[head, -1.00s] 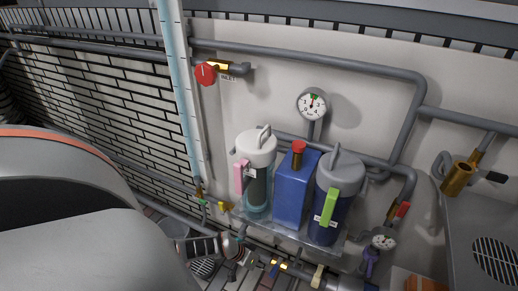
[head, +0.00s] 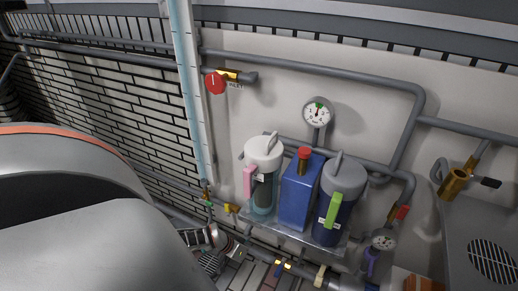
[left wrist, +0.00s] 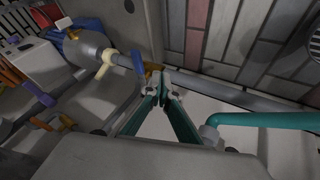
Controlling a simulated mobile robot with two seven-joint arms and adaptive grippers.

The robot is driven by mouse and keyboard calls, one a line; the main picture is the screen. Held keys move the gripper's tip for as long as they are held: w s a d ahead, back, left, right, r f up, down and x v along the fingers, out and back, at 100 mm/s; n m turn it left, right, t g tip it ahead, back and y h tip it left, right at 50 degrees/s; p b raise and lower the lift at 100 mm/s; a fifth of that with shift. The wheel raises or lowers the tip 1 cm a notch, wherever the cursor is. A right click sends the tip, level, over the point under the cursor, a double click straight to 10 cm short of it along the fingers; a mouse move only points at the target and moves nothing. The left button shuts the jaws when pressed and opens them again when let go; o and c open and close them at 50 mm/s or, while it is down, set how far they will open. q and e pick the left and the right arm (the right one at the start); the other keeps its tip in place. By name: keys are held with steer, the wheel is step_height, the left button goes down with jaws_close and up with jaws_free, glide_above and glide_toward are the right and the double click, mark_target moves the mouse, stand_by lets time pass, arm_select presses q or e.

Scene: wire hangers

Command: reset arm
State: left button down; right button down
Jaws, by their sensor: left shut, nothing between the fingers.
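My left gripper shows in the left wrist view (left wrist: 167,86). Its two teal fingers come together at the tips, with nothing between them. Dark floor tiles and a pale panel lie beyond the tips. In the head view, large grey rounded casings of my own arm fill the lower left. I cannot make out the left fingertips clearly there. My right gripper is in neither view.
A wall shelf (head: 290,238) holds a white-lidded canister (head: 262,198), a blue box (head: 299,200) and a grey-lidded canister (head: 338,205). Nearby are a red inlet valve (head: 215,83), a gauge (head: 317,115), pipes and a brass fitting (head: 453,184).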

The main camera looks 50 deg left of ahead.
arm_select(q)
steer(key=p+v, duration=0.3)
steer(key=v, duration=0.2)
steer(key=shift+s+r, duration=0.15)
steer(key=shift+s, duration=0.2)
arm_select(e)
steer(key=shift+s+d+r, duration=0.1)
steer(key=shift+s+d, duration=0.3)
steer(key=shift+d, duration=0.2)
arm_select(q)
steer(key=shift+d, duration=0.1)
